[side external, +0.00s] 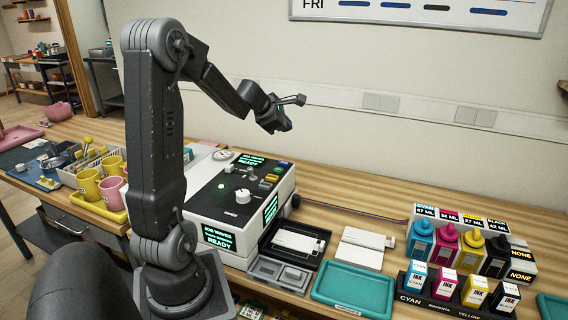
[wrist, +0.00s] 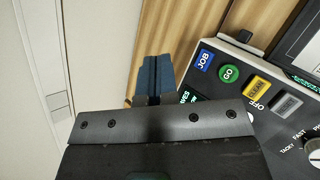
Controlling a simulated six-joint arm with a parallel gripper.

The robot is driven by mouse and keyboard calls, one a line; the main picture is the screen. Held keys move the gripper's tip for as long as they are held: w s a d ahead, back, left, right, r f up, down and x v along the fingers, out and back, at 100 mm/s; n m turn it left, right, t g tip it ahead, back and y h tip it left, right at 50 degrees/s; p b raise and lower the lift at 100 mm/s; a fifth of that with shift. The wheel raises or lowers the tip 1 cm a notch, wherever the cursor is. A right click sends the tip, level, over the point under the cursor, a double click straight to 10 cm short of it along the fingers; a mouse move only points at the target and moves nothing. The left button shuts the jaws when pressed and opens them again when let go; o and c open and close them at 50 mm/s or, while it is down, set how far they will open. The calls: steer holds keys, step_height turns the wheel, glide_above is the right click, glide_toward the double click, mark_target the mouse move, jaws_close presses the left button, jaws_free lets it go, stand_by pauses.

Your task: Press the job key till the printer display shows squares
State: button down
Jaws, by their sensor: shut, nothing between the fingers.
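The printer (side external: 212,195) has a dark top panel with a row of coloured keys (side external: 271,177) at its back right. Its display (side external: 249,160) reads JOB WAVES and READY, and the front panel repeats this. In the wrist view the blue job key (wrist: 204,60), lettered JOB, lies right of my gripper's fingers. The green GO key (wrist: 228,73) is beside it. My gripper (wrist: 157,62) is shut and empty, apart from the keys. In the side view my gripper (side external: 282,124) hangs in the air well above the printer.
The yellow CLEAN key (wrist: 257,87) and a grey key (wrist: 287,105) continue the row. A white knob (side external: 243,196) stands on the panel. Mugs (side external: 90,185) stand at left; ink bottles (side external: 445,247) and a teal tray (side external: 352,289) are at right. The wall is behind.

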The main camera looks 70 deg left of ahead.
mark_target(285, 163)
steer(key=shift+f, duration=4.35)
steer(key=shift+f, duration=0.15)
steer(key=shift+f, duration=0.3)
steer(key=shift+f, duration=0.45)
steer(key=shift+r, duration=0.9)
steer(key=shift+r, duration=2.5)
